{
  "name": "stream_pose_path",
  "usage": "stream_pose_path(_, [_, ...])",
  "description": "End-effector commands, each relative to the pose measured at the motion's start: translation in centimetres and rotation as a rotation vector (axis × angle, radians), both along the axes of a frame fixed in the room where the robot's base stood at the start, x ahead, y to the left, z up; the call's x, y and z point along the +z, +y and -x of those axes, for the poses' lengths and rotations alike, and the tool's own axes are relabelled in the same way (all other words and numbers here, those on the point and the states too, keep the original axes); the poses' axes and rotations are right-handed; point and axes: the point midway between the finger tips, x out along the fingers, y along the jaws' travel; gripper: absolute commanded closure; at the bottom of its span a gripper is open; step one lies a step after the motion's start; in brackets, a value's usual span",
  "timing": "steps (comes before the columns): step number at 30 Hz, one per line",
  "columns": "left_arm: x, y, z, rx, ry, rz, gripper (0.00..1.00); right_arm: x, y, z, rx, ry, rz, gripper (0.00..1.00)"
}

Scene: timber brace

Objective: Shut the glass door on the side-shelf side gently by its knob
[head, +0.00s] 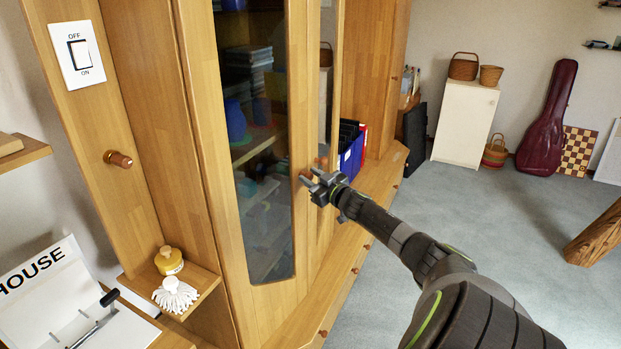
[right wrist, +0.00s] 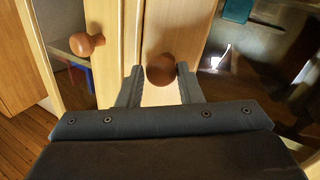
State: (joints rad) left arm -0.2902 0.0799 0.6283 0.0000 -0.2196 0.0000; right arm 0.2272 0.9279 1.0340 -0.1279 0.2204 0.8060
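The glass door on the side-shelf side (head: 262,150) has a wooden frame and dark glass, and fills the middle of the head view. Its round wooden knob (right wrist: 161,69) lies between the fingertips of my right gripper (head: 313,183) in the right wrist view. The fingers are spread, one on each side of the knob; contact is unclear. A second knob (right wrist: 86,43) sits on the neighbouring door, left of the gripper in the right wrist view. How far the door stands from its frame is unclear. My left gripper is out of view.
A wooden peg (head: 118,159) sticks out of the side panel. Blue binders (head: 352,158) stand beyond the doors. A timber beam (head: 597,236) lies at right; carpet between is clear.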

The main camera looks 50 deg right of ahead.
Motion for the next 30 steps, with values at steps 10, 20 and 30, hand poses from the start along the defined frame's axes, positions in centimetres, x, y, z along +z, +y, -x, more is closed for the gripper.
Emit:
stream_pose_path(10, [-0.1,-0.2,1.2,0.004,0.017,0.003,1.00,0.5,-1.2,0.3,-0.026,0.011,0.014,0.49])
stream_pose_path(20, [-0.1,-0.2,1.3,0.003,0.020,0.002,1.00,0.2,-1.1,0.3,-0.025,0.013,0.014,0.49])
stream_pose_path(30, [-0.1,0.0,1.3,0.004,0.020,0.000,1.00,0.1,-1.1,0.3,-0.023,0.013,0.013,0.49])
